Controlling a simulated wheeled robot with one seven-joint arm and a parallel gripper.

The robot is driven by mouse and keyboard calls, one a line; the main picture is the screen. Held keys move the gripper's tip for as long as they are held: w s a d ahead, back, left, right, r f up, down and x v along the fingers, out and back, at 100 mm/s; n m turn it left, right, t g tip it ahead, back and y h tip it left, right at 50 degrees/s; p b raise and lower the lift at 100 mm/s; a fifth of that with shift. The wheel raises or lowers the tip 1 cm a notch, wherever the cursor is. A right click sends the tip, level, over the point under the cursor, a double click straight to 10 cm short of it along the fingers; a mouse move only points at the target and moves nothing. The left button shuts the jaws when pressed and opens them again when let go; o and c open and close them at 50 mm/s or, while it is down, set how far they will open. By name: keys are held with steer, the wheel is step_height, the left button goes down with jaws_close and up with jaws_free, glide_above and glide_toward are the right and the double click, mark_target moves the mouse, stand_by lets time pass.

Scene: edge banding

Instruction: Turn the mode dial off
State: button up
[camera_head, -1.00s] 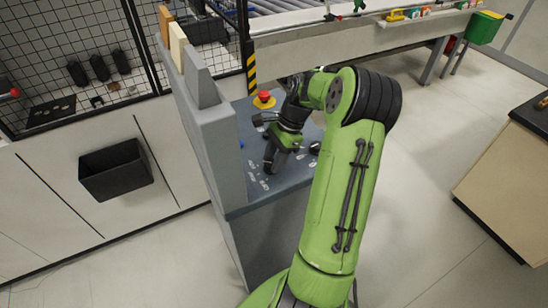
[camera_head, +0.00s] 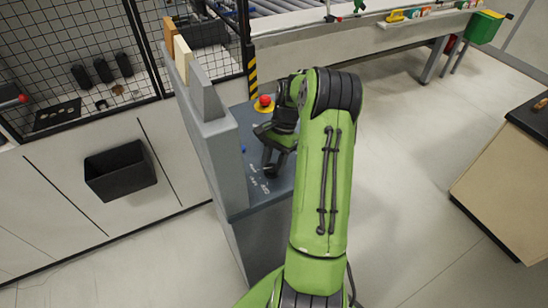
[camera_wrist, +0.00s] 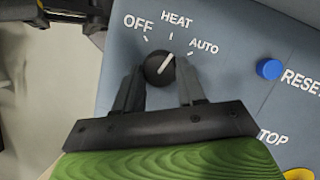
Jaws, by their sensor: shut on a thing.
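The mode dial (camera_wrist: 160,68) is a round black knob with a white pointer line on a blue-grey panel (camera_wrist: 225,45). OFF, HEAT and AUTO are printed around it from left to right. The pointer slants up and right, between the HEAT and AUTO marks and nearer HEAT. My gripper (camera_wrist: 159,74) has one dark finger on each side of the dial and is shut on it. In the head view my gripper (camera_head: 270,163) reaches down to the console top (camera_head: 257,193); the dial is hidden there.
A blue RESET button (camera_wrist: 269,69) lies right of the dial, with STOP lettering and a yellow edge below it. In the head view a red emergency button (camera_head: 264,102) stands behind my gripper. An upright grey panel (camera_head: 213,140) borders the console's left side.

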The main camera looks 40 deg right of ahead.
steer(key=n, duration=0.2)
steer(key=n+g+h, duration=0.1)
steer(key=n, duration=0.1)
steer(key=n+g+p, duration=0.1)
steer(key=n, duration=0.1)
steer(key=shift+w+a+n, duration=0.15)
steer(key=shift+w+n, duration=0.15)
steer(key=n+h, duration=0.1)
steer(key=n, duration=0.2)
steer(key=n+g+h, duration=0.1)
steer(key=n, duration=0.1)
steer(key=shift+w+a+n, duration=0.1)
steer(key=shift+a+n, duration=0.1)
steer(key=shift+n, duration=0.2)
steer(key=o, duration=1.1)
steer(key=shift+c, duration=0.2)
steer(key=shift+r, duration=0.1)
steer(key=p+v, duration=0.2)
steer(key=v, duration=1.3)
steer(key=shift+w+a+r+p, duration=0.2)
steer(key=shift+w+p, duration=0.15)
steer(key=shift+w, duration=0.1)
